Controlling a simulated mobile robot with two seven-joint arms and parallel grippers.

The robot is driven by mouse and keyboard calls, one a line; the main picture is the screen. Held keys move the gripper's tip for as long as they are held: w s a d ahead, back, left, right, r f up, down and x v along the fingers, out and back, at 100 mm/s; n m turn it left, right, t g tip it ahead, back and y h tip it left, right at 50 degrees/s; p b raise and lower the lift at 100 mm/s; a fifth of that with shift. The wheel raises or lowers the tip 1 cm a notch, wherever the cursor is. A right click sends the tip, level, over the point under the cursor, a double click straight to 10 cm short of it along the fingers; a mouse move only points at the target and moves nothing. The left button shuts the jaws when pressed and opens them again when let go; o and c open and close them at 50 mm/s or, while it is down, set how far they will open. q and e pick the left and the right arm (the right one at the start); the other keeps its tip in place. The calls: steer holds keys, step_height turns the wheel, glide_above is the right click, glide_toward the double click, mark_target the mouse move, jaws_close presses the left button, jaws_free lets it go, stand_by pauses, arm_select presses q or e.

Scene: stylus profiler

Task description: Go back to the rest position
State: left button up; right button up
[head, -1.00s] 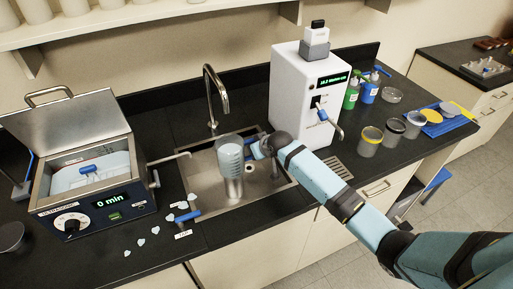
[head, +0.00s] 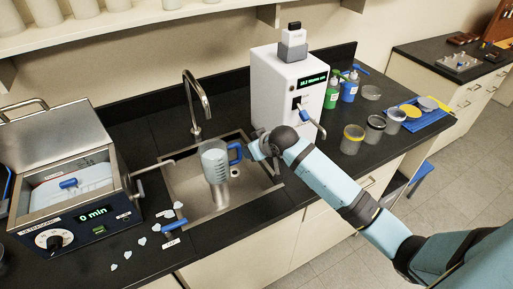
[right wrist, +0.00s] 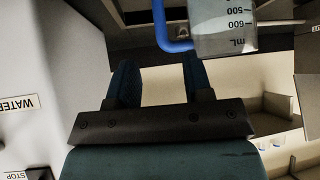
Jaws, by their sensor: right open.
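My right gripper (head: 257,150) comes in from the right, just to the right of a clear measuring jug (head: 214,163) with a blue handle. In the right wrist view my right gripper (right wrist: 160,78) is open, with nothing between its fingers. The jug (right wrist: 226,28) and its blue handle (right wrist: 160,25) show beyond the fingertips. The jug is upright at the sink (head: 183,190); I cannot tell whether its base rests on the sink floor. My left gripper is not in view.
A white dispenser box (head: 283,90) stands close behind my right gripper. The tap (head: 191,100) rises behind the sink. An ultrasonic bath (head: 75,205) with an open lid is at left. Jars (head: 352,140) and a blue tray (head: 420,118) sit on the right counter.

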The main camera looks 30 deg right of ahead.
steer(key=shift+v, duration=0.95)
steer(key=s+a+f, duration=0.1)
steer(key=s, duration=0.3)
steer(key=s+a+f+g, duration=0.1)
steer(key=s+f, duration=0.1)
steer(key=s, duration=0.3)
steer(key=s+a+f+g, duration=0.1)
steer(key=s+f, duration=0.1)
steer(key=s, duration=0.3)
steer(key=shift+s, duration=0.2)
steer(key=s+d+g+h, duration=0.1)
steer(key=s+g+h, duration=0.15)
steer(key=s, duration=1.85)
steer(key=w+a+f+t+y+p, duration=0.1)
steer(key=w+a+f+t+y, duration=0.2)
steer(key=w+a+f+t, duration=0.3)
steer(key=shift+f, duration=2.55)
steer(key=shift+t+y, duration=0.25)
